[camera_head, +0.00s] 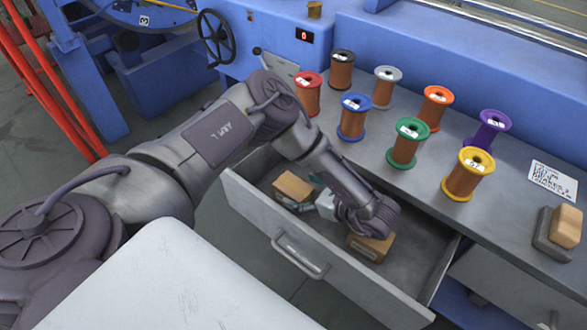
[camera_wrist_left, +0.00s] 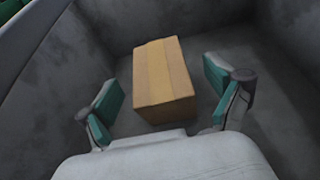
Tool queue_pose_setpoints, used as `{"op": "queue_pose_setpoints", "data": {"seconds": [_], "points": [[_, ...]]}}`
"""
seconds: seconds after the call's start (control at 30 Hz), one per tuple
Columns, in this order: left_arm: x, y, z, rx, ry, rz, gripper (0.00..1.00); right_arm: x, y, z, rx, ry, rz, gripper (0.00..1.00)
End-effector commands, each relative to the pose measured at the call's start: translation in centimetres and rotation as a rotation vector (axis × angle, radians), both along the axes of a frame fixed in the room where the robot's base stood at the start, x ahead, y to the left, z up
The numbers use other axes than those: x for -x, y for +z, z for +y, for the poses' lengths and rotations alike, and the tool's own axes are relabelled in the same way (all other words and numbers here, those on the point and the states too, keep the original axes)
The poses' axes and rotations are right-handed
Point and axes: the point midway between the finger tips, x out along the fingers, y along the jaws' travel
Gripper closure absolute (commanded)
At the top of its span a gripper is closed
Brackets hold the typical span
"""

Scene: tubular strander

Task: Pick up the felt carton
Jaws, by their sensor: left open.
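The fingers are spread apart, with a gap on both sides of the carton. My right gripper does not show.
Several coloured wire spools stand on the grey worktop (camera_head: 330,127) behind. The drawer walls are close around; its right part is bare.

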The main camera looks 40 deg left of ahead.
Motion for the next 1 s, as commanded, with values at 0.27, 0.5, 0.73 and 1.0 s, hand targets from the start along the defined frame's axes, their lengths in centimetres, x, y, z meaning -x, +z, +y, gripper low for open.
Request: {"op": "queue_pose_setpoints", "data": {"seconds": [0.27,0.5,0.73,1.0], "points": [[-0.1,-1.2,2.7,0.000,0.001,0.000,0.08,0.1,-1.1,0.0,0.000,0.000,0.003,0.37],[-0.1,-1.1,2.7,0.000,0.001,0.000,0.15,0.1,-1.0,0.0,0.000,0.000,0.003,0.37],[-0.1,-1.1,2.7,0.000,0.001,0.000,0.53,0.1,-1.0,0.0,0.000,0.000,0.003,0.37],[-0.1,-1.1,2.7,-0.001,0.001,0.000,0.75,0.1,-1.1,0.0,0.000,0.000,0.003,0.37]]}}
